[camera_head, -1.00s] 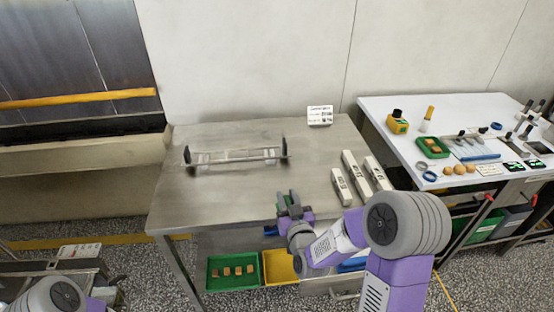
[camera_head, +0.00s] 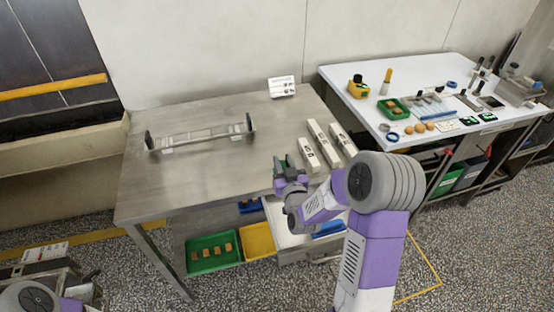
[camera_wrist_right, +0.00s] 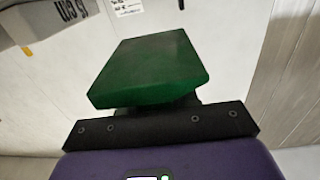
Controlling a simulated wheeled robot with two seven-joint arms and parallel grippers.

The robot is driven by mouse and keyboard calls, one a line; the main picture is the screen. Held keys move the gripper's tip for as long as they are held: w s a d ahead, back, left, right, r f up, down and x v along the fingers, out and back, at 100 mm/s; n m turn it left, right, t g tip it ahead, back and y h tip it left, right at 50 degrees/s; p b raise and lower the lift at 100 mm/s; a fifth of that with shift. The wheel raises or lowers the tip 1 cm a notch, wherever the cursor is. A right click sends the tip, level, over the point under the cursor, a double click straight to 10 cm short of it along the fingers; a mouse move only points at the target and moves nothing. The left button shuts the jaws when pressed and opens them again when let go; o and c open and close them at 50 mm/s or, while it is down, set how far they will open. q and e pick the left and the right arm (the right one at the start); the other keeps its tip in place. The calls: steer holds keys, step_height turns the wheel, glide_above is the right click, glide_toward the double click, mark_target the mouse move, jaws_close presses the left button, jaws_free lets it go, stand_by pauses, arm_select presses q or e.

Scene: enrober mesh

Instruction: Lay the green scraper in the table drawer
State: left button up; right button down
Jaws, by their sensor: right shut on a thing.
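My right gripper (camera_head: 289,176) is at the front edge of the steel table. It is shut on the green scraper, whose green block (camera_wrist_right: 150,72) fills the middle of the right wrist view, just beyond the dark jaw bar. In the head view the scraper is small and partly hidden by the gripper. The table drawer (camera_head: 284,233) stands open below the table's front edge, under my right forearm, which hides part of it. A blue item (camera_head: 328,229) shows at the drawer's right side. My left gripper is out of view.
A metal rack (camera_head: 200,137) and several white labelled bars (camera_head: 322,141) stand on the steel table (camera_head: 180,185). A green tray (camera_head: 200,263) with brown pieces and a yellow tray (camera_head: 258,241) sit below. A white table (camera_head: 350,85) with tools stands right.

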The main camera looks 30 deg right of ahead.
steer(key=w+f, duration=0.1)
steer(key=w+d+f, duration=0.1)
steer(key=w, duration=0.1)
steer(key=w+f, duration=0.1)
steer(key=w, duration=0.1)
steer(key=shift+w+d+b, duration=0.25)
steer(key=shift+d+b, duration=0.05)
steer(key=shift+w+d+f+b, duration=0.2)
steer(key=shift+w+f+b, duration=0.1)
steer(key=shift+w+f, duration=0.25)
steer(key=shift+w+d+f+b, duration=0.15)
steer(key=shift+w+f+b, duration=0.2)
steer(key=shift+w, duration=0.35)
steer(key=shift+r, duration=0.1)
steer(key=shift+f, duration=0.2)
steer(key=c, duration=1.3)
jaws_free()
steer(key=shift+f, duration=0.1)
steer(key=o, duration=0.5)
steer(key=shift+c, duration=0.2)
